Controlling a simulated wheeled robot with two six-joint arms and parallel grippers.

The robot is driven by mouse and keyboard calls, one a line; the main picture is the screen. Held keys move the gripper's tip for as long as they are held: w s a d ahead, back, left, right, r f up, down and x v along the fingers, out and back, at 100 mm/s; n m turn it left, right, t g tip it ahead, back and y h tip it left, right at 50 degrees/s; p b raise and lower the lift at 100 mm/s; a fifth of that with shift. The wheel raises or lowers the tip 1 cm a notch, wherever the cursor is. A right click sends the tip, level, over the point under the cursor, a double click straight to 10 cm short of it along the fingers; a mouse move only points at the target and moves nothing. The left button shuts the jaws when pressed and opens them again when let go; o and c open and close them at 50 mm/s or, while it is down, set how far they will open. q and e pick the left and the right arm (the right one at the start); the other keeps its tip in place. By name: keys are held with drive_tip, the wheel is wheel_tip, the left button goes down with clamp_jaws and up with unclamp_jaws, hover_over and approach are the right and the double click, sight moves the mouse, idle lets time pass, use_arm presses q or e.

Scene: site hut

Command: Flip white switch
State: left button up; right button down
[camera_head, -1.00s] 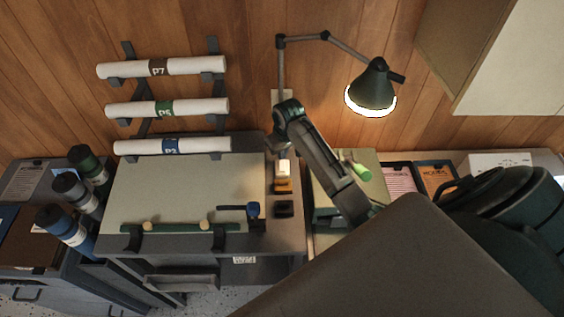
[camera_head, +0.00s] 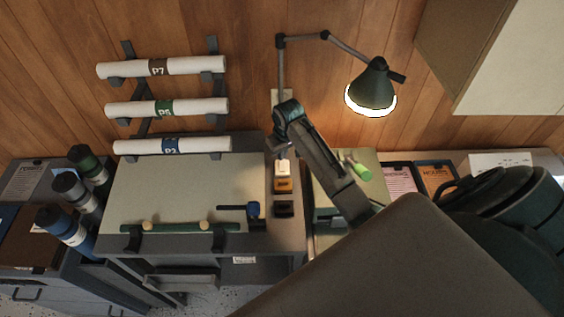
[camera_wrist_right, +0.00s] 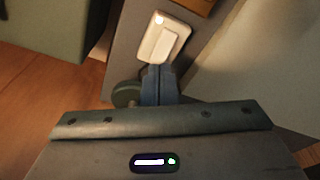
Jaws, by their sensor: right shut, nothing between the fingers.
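The white switch (camera_head: 283,167) sits on the dark strip along the right side of the drawing desk. In the right wrist view the switch (camera_wrist_right: 164,40) is a white rectangular plate with a raised rocker and a small glowing spot at one end. My right gripper (camera_head: 282,153) is at the wall-side end of the switch. Its shut, empty fingers (camera_wrist_right: 158,70) reach to the near edge of the plate; I cannot tell whether they touch it. My left gripper is not in view.
An orange block (camera_head: 283,185) and a black block (camera_head: 284,208) sit in line in front of the switch. A lit desk lamp (camera_head: 371,90) hangs to the right. Rolled plans (camera_head: 190,107) are racked on the left wall. A green cylinder (camera_head: 358,168) lies right of my arm.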

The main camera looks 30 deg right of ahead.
sight(282, 163)
drive_tip(key=shift+f+b, duration=0.35)
drive_tip(key=shift+f, duration=0.85)
idle(0.3)
drive_tip(key=shift+s, duration=0.1)
drive_tip(key=shift+r+p, duration=0.95)
drive_tip(key=shift+r, duration=2.6)
